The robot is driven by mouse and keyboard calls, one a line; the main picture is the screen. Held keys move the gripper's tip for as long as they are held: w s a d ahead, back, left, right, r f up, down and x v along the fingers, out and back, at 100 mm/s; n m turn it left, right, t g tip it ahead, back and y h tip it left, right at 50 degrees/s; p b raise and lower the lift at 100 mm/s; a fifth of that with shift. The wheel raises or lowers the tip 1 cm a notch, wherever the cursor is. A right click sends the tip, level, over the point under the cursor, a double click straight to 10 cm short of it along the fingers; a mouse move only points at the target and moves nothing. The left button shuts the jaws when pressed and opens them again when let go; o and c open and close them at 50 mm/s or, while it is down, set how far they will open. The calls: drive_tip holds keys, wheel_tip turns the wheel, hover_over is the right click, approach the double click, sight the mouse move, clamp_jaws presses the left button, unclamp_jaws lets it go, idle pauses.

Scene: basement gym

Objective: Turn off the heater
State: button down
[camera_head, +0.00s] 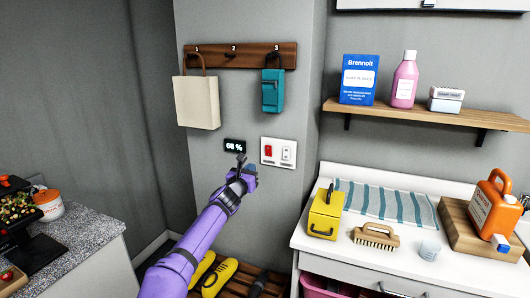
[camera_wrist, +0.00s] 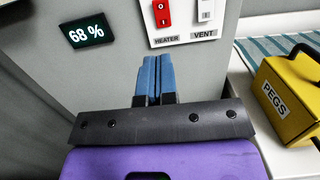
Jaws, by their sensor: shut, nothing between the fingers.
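A white switch plate (camera_head: 278,152) is on the grey wall below the hook rack. Its red rocker switch (camera_head: 268,151) is on the left and shows larger in the wrist view (camera_wrist: 162,14), above the label HEATER. The red rocker carries two marks, one above the other; I cannot tell which end is pressed in. A white rocker (camera_wrist: 205,10) labelled VENT is to its right. My gripper (camera_head: 250,169) is in front of the wall, just below and left of the plate. Its blue fingers (camera_wrist: 153,61) are shut and empty, pointing up toward the red rocker, apparently apart from it.
A black display (camera_head: 235,146) reading 68 % is left of the plate. A cream bag (camera_head: 196,101) and a teal pouch (camera_head: 272,92) hang above. A yellow PEGS box (camera_head: 323,215) stands on the white counter (camera_head: 305,240) at right. A wooden shelf (camera_head: 430,115) juts out above the counter.

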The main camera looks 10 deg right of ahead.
sight(268, 148)
drive_tip(key=x, duration=1.4)
